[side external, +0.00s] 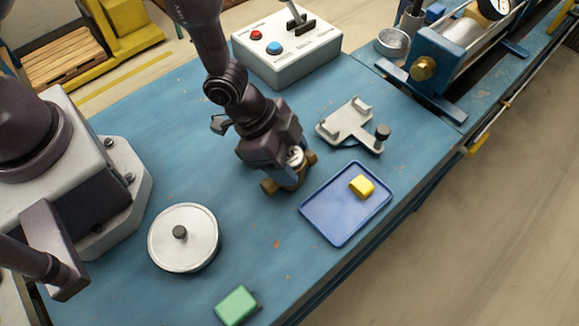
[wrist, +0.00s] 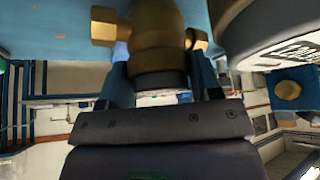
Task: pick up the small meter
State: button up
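The small meter (side external: 295,158) is a brass body with a pale round dial and a brass fitting at either end. It stands low at the blue table in the side view, partly hidden by my gripper (side external: 283,160). In the wrist view the brass body (wrist: 157,40) with a dark band fills the space between the fingers of my gripper (wrist: 160,80). One finger is on each side, very close to it. I cannot tell whether the fingers press on it, nor whether it rests on the table.
A blue tray (side external: 328,217) with a yellow block (side external: 362,187) lies right of my gripper. A metal bracket (side external: 345,125), a grey control box (side external: 285,60), a round lidded pan (side external: 184,250) and a green block (side external: 236,305) surround it. The test rig (side external: 440,70) stands at upper right.

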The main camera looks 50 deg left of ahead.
jog(key=shift+c, duration=0.7)
jog(key=shift+r, duration=0.1)
notch_tip(320, 180, up, 9)
jog(key=shift+w+a+r, duration=0.1)
jog(key=shift+r, duration=0.1)
jog(key=shift+w+a+f, duration=0.1)
jog(key=shift+w+f, duration=0.05)
jog(key=shift+w, duration=0.2)
jog(key=w+a+f, duration=0.1)
jog(key=w+f, duration=0.1)
jog(key=w, duration=1.3)
jog(key=shift+w+a+f, duration=0.15)
jog(key=shift+w+a, duration=0.1)
jog(key=shift+w, duration=0.1)
jog(key=shift+f, duration=2.3)
dwell(1.6)
